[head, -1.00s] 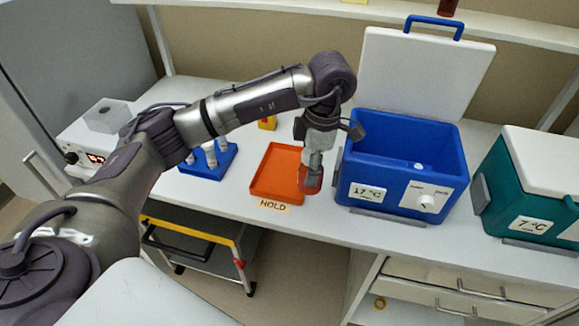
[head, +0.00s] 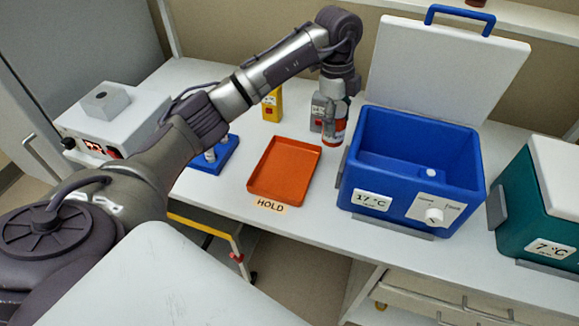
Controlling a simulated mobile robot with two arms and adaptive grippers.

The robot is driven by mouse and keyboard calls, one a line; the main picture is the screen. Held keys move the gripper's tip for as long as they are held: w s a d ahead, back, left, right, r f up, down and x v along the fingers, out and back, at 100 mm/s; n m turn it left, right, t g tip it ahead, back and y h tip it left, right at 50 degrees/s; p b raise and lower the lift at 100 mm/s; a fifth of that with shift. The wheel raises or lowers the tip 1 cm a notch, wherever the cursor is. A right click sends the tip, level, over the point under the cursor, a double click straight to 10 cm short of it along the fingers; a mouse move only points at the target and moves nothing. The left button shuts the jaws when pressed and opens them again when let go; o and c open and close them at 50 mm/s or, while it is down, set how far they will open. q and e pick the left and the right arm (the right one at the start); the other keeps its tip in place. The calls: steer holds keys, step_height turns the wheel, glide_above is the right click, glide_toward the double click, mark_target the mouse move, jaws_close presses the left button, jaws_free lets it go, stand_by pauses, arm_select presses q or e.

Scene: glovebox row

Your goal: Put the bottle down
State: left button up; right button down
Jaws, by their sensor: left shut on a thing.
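A bottle (head: 337,132) with a red and white label is in my left gripper (head: 334,108). The gripper is shut on it and partly hides its upper part. The bottle looks upright, in the gap between the orange tray (head: 258,187) and the open blue cooler box (head: 364,176) marked 17 °C, towards the back of the bench. I cannot tell whether its base touches the bench (head: 222,218). The tray is empty, with a HOLD label at its front edge. My right gripper is not in view.
A teal box (head: 535,210) marked 7 °C stands at the right. The cooler's white lid (head: 445,75) is raised.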

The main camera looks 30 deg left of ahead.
arm_select(q)
steer(key=shift+a+f+n, duration=0.1)
steer(key=shift+n, duration=0.2)
steer(key=s+a+f+p, duration=0.2)
steer(key=a+f, duration=0.1)
steer(key=s+a+f+p, duration=0.2)
steer(key=a+f, duration=0.1)
steer(key=f, duration=0.1)
steer(key=s+a+f+p, duration=0.2)
steer(key=s+a+f, duration=0.1)
steer(key=shift+f, duration=0.2)
steer(key=shift+w+f, duration=0.1)
steer(key=shift+f, duration=0.1)
steer(key=o, duration=1.3)
steer(key=shift+f, duration=0.15)
